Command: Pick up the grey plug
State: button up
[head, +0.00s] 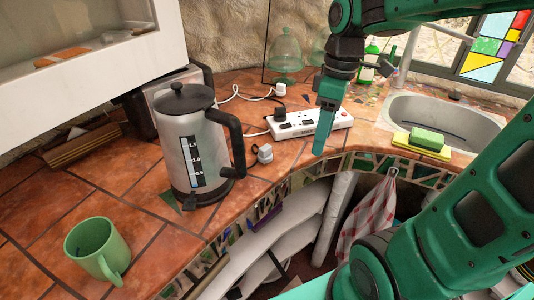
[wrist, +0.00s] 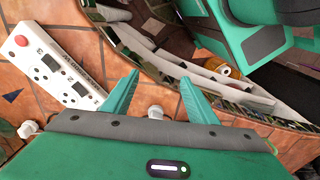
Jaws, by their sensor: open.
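The grey plug (head: 265,153) lies on the terracotta tiles between the kettle and the power strip, near the counter's front edge. In the wrist view the small pale plug (wrist: 155,112) shows between the bases of my fingers, partly hidden by the gripper's body. My gripper (head: 319,150) points down, to the right of the plug and in front of the power strip in the head view. Its two green fingers are apart with nothing held between the tips (wrist: 160,76).
The white power strip (head: 312,122) holds a black plug (head: 280,114); a white plug (head: 281,90) stands behind it. The steel kettle (head: 190,145) is left of the grey plug. A green mug (head: 97,249) stands front left. A sink (head: 440,115) with sponges (head: 427,139) is right.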

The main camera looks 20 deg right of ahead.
aim_at(265, 146)
jog(key=w+a+n, duration=0.3)
jog(key=n, duration=0.1)
jog(key=w+a+r+n, duration=0.1)
jog(key=w+a+n, duration=0.2)
jog(key=n, duration=0.1)
jog(key=w+a+r+n, duration=0.1)
jog(key=w+a+n, duration=0.2)
jog(key=n, duration=0.1)
jog(key=shift+r+n+g, duration=0.15)
jog(key=shift+n+g, duration=0.15)
jog(key=shift+n, duration=0.1)
jog(key=shift+w+a+n+y, duration=0.15)
jog(key=shift+a+n+y, duration=0.15)
jog(key=shift+a+n, duration=0.1)
jog(key=shift+a+f, duration=0.15)
jog(key=shift+f, duration=0.1)
jog(key=f, duration=0.3)
jog(key=shift+a+f, duration=0.2)
jog(key=shift+f, duration=0.1)
jog(key=shift+w+a+f, duration=0.1)
jog(key=shift+f, duration=3.2)
jog(key=c, duration=1.1)
